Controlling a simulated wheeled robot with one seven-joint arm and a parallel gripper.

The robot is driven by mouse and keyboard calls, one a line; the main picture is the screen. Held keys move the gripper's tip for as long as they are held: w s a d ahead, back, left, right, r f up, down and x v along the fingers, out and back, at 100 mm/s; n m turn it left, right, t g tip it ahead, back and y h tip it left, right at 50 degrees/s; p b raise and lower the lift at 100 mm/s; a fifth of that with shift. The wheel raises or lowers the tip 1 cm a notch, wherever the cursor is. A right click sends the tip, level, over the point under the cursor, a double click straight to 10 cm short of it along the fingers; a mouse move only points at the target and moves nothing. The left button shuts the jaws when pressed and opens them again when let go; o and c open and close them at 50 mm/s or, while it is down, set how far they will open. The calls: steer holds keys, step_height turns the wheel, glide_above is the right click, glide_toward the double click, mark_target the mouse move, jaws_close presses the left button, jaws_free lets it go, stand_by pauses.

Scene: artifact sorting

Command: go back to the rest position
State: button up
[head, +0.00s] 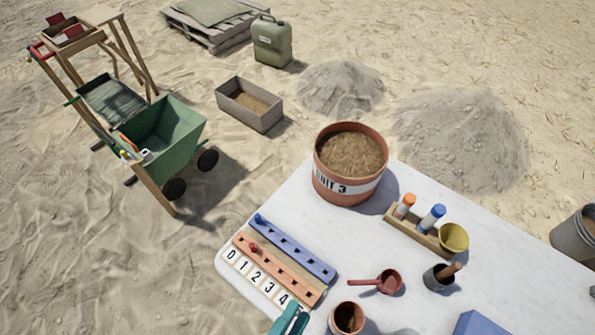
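No part of my arm that I can make out shows in the head view, and my gripper is not in view. A teal two-pronged item (287,318) lies at the bottom edge of the picture, cut off by the frame. I cannot tell what it is. The white table (235,215) fills the lower right. On it are a counting board (278,268) with a blue and an orange row, one blue and one red peg, and number tiles. A large terracotta bucket (347,188) labelled "UNIT 3" holds brown soil.
On the table stand a wooden rack (408,228) with two capped tubes and a yellow bowl, a red scoop (388,282), a dark cup (440,277), and a small pot (347,318). A green cart (165,128), stone trough (248,105) and sand heaps (460,140) stand on sand beyond.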

steer(key=f+n+y, duration=0.1)
steer(key=n+y, duration=0.2)
steer(key=n, duration=0.3)
steer(key=f+n+y, duration=0.2)
steer(key=n+y, duration=0.1)
steer(key=n, duration=0.3)
steer(key=f+n+y, duration=0.1)
steer(key=n+y, duration=0.2)
steer(key=n, duration=0.3)
steer(key=shift+s+d+f, duration=0.2)
steer(key=shift+d+f, duration=0.05)
steer(key=shift+d, duration=0.15)
